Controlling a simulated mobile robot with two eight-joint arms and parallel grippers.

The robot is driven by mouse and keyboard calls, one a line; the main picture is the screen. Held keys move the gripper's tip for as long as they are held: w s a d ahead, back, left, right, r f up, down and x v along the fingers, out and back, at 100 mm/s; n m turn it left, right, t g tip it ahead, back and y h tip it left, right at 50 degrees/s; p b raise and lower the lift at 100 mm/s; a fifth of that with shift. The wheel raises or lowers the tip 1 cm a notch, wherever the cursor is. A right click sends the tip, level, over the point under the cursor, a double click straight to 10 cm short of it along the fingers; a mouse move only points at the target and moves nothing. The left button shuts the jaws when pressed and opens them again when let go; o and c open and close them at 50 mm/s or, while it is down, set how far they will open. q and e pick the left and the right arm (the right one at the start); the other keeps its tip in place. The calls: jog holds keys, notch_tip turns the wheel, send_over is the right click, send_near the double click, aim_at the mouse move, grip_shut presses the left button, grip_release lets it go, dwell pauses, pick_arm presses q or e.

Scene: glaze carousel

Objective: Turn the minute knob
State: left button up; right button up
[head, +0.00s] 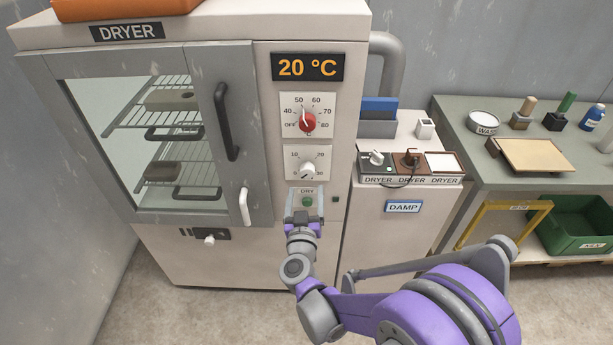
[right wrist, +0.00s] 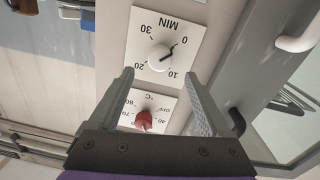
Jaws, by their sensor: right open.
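The minute knob (head: 307,171) is a round white knob on a white dial plate, below the red-knobbed temperature dial on the dryer front. In the right wrist view the dial appears upside down, and the minute knob (right wrist: 158,57) has a dark pointer line aimed towards the 0. My right gripper (head: 306,190) is just below the minute dial in the head view. In the right wrist view its fingers (right wrist: 157,76) are open and apart, with the knob beyond the gap between their tips. Nothing is between them. My left gripper is out of view.
The red temperature knob (head: 308,123) sits above; the display (head: 307,67) reads 20 °C. A green button (head: 308,201) sits behind my right fingers. The dryer door (head: 155,130) with its dark handle (head: 226,120) is left. A damp cabinet (head: 390,230) stands to the right.

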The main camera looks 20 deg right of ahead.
aim_at(307, 174)
jog(key=x, duration=0.7)
jog(key=shift+w+p, duration=0.1)
jog(key=shift+p, duration=0.25)
grip_shut()
